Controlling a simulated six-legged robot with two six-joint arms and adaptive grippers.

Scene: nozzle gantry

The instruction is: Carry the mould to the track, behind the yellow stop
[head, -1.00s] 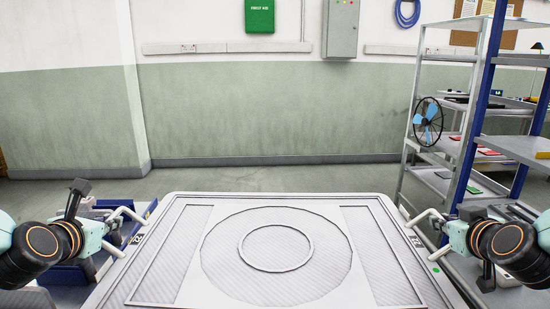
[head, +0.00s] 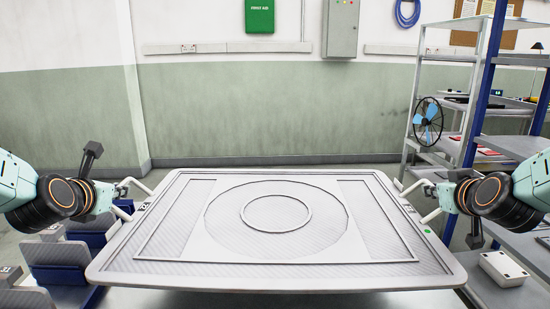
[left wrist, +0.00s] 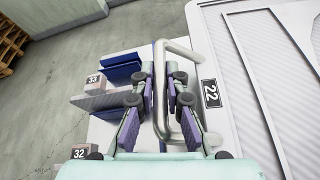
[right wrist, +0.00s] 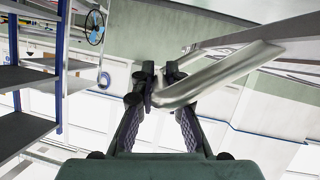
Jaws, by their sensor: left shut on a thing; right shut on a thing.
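The mould (head: 375,275) is a wide grey-white plate with a raised ring and rectangular ridges, held level in front of me in the head view. My left gripper (head: 120,192) is shut on the handle at its left side. In the left wrist view the fingers (left wrist: 162,100) sit around that bent bar handle (left wrist: 187,120), beside a label 22. My right gripper (head: 435,192) is shut on the right handle. That handle (right wrist: 225,72) also shows between the fingers (right wrist: 160,90) in the right wrist view. I cannot make out the track or the yellow stop.
A rack (head: 75,250) with blue and grey parts stands below left; labels 32 and 33 show in the left wrist view. A shelf unit (head: 475,90) with a blue post and a fan (head: 428,118) stand at right. Open floor lies before the back wall (head: 270,110).

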